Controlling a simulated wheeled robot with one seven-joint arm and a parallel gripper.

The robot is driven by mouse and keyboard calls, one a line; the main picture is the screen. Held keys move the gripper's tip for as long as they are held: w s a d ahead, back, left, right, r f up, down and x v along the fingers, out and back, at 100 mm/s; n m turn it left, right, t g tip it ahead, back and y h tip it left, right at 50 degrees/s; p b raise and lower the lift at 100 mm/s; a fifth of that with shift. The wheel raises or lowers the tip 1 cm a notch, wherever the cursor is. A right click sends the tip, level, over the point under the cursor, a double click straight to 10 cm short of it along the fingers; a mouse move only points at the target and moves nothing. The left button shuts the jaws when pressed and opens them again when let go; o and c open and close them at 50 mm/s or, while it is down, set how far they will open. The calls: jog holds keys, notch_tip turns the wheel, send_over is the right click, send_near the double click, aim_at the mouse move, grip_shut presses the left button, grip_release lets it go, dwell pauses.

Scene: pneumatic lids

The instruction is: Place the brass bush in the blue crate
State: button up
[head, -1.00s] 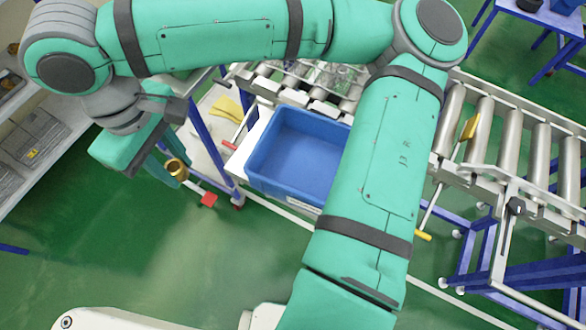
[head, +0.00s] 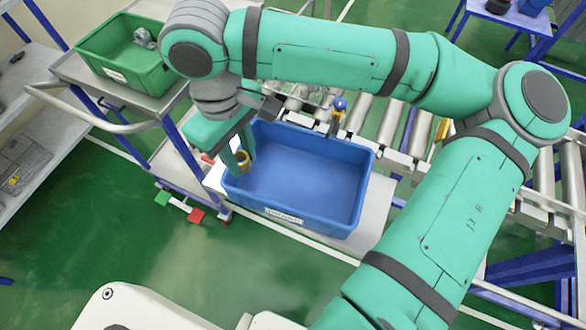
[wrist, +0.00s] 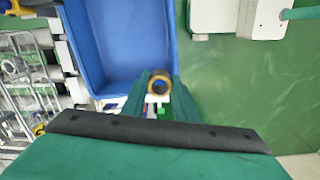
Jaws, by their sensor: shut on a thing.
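The brass bush (head: 243,160) is a small gold ring held between the fingers of my gripper (head: 240,155). In the wrist view the bush (wrist: 158,84) shows end-on between the two green fingertips (wrist: 158,88). The blue crate (head: 331,222) is open-topped and looks empty in the part I see. It stands beside the roller conveyor, with a white label on its near side. In the head view my gripper and the bush overlap the crate's left end. In the wrist view the bush shows near the crate's end wall (wrist: 125,86). Its height above the rim is hard to tell.
A green crate (head: 95,50) with a grey part in it stands on a trolley (head: 160,100) at the upper left. The roller conveyor (head: 390,120) runs behind the blue crate. A red block (head: 196,215) shows low at the trolley. Open green floor lies in front.

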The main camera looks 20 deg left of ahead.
jog(key=w+d+f, duration=0.2)
jog(key=f, duration=0.1)
jog(key=w+d+f, duration=0.2)
jog(key=f, duration=0.1)
jog(key=w+d+f, duration=0.2)
jog(key=f, duration=0.2)
jog(key=shift+w+d+f, duration=0.1)
jog(key=shift+w+d, duration=0.15)
jog(key=shift+w, duration=0.15)
jog(key=shift+f, duration=0.4)
jog(key=shift+f, duration=0.55)
jog(key=o, duration=1.1)
jog(key=shift+o, duration=0.2)
